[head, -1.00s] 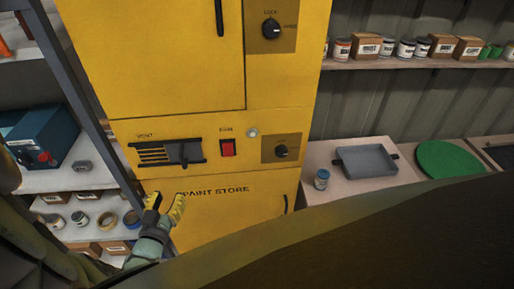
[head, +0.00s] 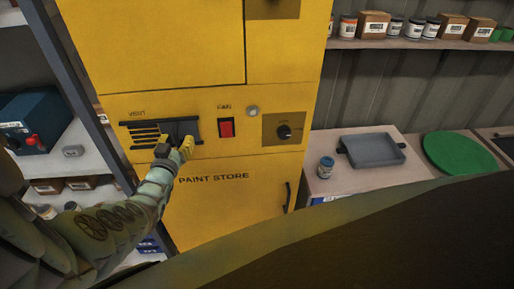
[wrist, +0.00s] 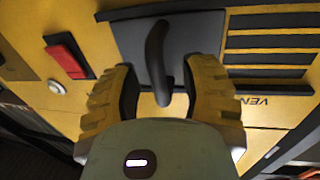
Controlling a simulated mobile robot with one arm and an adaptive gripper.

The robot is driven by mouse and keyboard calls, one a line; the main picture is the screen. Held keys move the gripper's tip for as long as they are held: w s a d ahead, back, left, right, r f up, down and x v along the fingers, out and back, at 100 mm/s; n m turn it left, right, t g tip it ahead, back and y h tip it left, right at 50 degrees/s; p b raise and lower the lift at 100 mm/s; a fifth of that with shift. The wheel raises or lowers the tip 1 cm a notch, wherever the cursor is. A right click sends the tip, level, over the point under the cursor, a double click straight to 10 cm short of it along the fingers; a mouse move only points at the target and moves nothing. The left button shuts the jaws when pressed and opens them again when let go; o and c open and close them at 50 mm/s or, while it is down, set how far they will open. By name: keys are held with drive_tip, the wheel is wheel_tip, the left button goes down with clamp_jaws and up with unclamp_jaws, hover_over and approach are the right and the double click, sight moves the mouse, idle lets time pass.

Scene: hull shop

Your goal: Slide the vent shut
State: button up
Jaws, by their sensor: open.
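The vent (head: 145,133) is a black slotted panel on the yellow paint store cabinet. Its dark sliding plate covers the right part in the head view, and several slots show open on the left. In the wrist view the slots (wrist: 270,42) lie to the right of the plate (wrist: 203,30). A dark curved handle (wrist: 157,60) stands out from the plate. My gripper (head: 173,146) is in front of the handle. In the wrist view its yellow fingers (wrist: 162,92) are open, one on each side of the handle, with gaps between.
A red fan switch (head: 226,128) and a round light (head: 252,112) sit right of the vent, with a black knob (head: 284,132) further right. Shelves with a blue box (head: 35,122) stand left. A grey tray (head: 372,150) and small jar (head: 326,167) lie on the right bench.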

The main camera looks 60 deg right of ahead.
drive_tip(key=shift+s+d, duration=0.1)
drive_tip(key=shift+c, duration=0.2)
clamp_jaws()
